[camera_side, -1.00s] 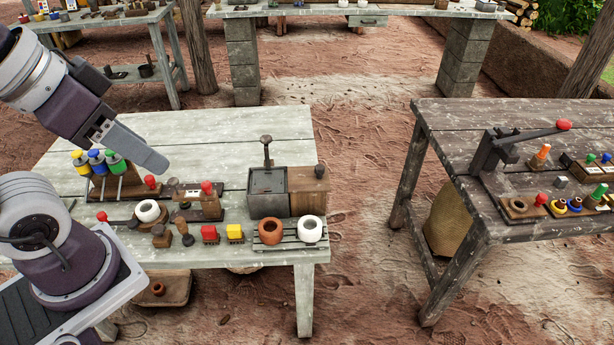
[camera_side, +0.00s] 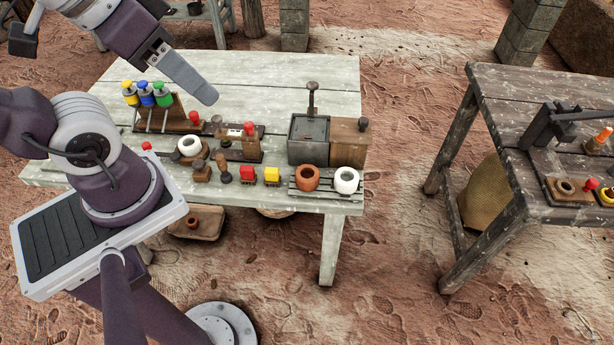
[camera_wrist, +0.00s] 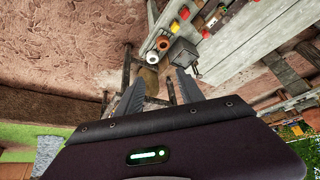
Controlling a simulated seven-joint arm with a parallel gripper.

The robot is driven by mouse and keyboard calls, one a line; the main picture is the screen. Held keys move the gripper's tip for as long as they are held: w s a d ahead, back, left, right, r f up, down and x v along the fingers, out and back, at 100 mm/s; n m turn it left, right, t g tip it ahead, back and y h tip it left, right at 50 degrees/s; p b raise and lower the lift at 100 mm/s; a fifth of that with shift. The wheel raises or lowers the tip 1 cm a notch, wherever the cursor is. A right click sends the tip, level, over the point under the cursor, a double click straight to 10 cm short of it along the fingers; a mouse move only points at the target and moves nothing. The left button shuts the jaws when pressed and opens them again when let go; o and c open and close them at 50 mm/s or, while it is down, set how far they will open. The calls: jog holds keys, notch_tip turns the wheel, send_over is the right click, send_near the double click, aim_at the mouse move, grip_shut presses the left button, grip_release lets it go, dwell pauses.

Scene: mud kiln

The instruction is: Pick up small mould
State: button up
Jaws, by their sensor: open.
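My gripper (camera_side: 210,95) is in the air over the left part of the pale table (camera_side: 270,80). In the wrist view its two fingers (camera_wrist: 160,88) are spread with nothing between them. I cannot tell for sure which item is the small mould. A small brown block with a dark knob (camera_side: 202,171) stands near the table's front edge, beside a dark upright stamp-like piece (camera_side: 224,170). A red block (camera_side: 239,175) and a yellow block (camera_side: 272,176) stand to their right. All are apart from my gripper.
A rack with yellow, blue and green tops (camera_side: 165,113) stands behind. A grey metal box (camera_side: 309,138) and a wooden box (camera_side: 348,145) are right. An orange pot (camera_side: 307,178) and a white pot (camera_side: 346,180) sit on slats. The table's back is clear.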

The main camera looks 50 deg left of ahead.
jog(key=o, duration=0.7)
jog(key=shift+o, duration=0.2)
jog(key=m+g+y, duration=0.3)
jog(key=m+y, duration=0.7)
jog(key=m, duration=0.6)
send_over(309, 182)
jog(key=s+d, duration=0.2)
jog(key=s, duration=0.1)
notch_tip(309, 182, down, 22)
jog(key=f+m+t, duration=0.1)
jog(key=f+m, duration=0.2)
jog(key=f, duration=0.1)
jog(key=d+f+m+t+y, duration=0.1)
jog(key=f+m+t, duration=0.1)
jog(key=f, duration=0.3)
jog(key=w+f+m+t, duration=0.1)
jog(key=f+m+t, duration=0.1)
jog(key=f+m, duration=0.1)
jog(key=shift+d+f+m+y, duration=0.3)
jog(key=shift+d+f+y, duration=0.1)
jog(key=shift+f, duration=0.3)
jog(key=shift+w+a+f, duration=0.1)
jog(key=shift+a+f, duration=0.15)
jog(key=shift+f, duration=0.05)
jog(key=x, duration=0.6)
jog(key=shift+w+a+r, duration=0.1)
jog(key=shift+a+r, duration=0.15)
jog(key=shift+a, duration=0.2)
jog(key=shift+c, duration=0.5)
